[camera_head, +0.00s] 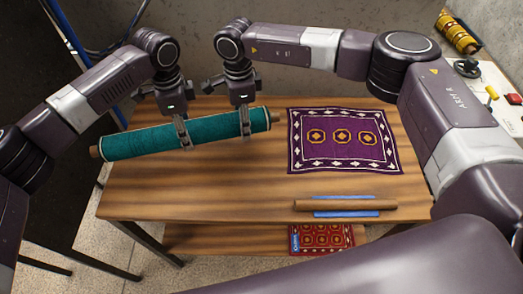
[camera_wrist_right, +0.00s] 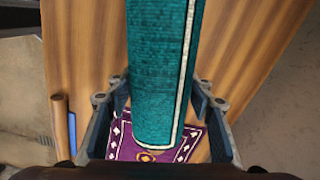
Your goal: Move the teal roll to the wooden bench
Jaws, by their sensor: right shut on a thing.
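The teal roll (camera_head: 163,140) is a long rolled rug on a wooden core. It lies slantwise over the back left of the wood-topped bench (camera_head: 230,192), its left end sticking out past the bench's left edge. My right gripper (camera_head: 245,125) is shut on the roll towards its right end. The right wrist view shows the roll (camera_wrist_right: 160,80) between the fingers (camera_wrist_right: 160,115). My left gripper (camera_head: 184,133) has its fingers at the roll near its middle; its grip is unclear. I cannot tell whether the roll touches the bench.
A purple patterned rug (camera_head: 343,164) lies flat on the bench's right side. A wooden rod (camera_head: 345,205) lies over a blue strip at the front. A red rug (camera_head: 325,238) is on the lower shelf. The bench's front left is clear.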

